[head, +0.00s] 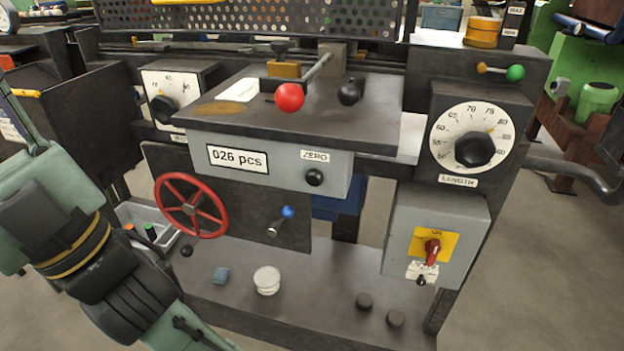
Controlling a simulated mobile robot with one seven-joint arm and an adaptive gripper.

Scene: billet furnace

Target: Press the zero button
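The zero button (314,177) is a small round black knob on the front of a grey box. A white label reading ZERO (315,156) sits just above it. To its left on the same face is a display (238,158) reading 026 pcs. My arm shows at the lower left, with its dark and pale green links running toward the bottom edge. My gripper is not clearly visible in the head view, so its fingers cannot be made out. Nothing covers the button, and my visible arm is well apart from it.
A red ball-ended lever (289,97) and a black knob (350,93) stand above the box. A red handwheel (190,206) and a blue-tipped lever (288,212) are below. The LENGTH dial (474,149) and a switch box (437,240) stand right. A white round container (267,280) sits on the lower shelf.

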